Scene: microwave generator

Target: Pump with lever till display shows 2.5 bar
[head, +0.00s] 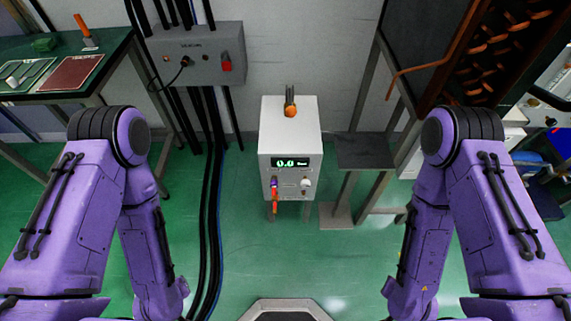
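A white box-shaped unit (291,135) stands on legs in the middle of the head view, against the back wall. Its display (290,162) glows green and reads 0.0, with a small unit label too tiny to read surely. A lever with an orange knob (290,111) stands on top of the box. An orange-red handle (275,201) hangs at the lower left of its front, and a white knob (306,182) is at the right. My two purple arms reach down at the left and right. Both grippers are out of view, and neither arm touches the box.
A grey wall box (197,55) with a plug and a red switch hangs at the upper left, with black cables running down to the floor. A dark green table (62,45) is at the left. A small dark stand (361,150) is right of the unit. Green floor before it is clear.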

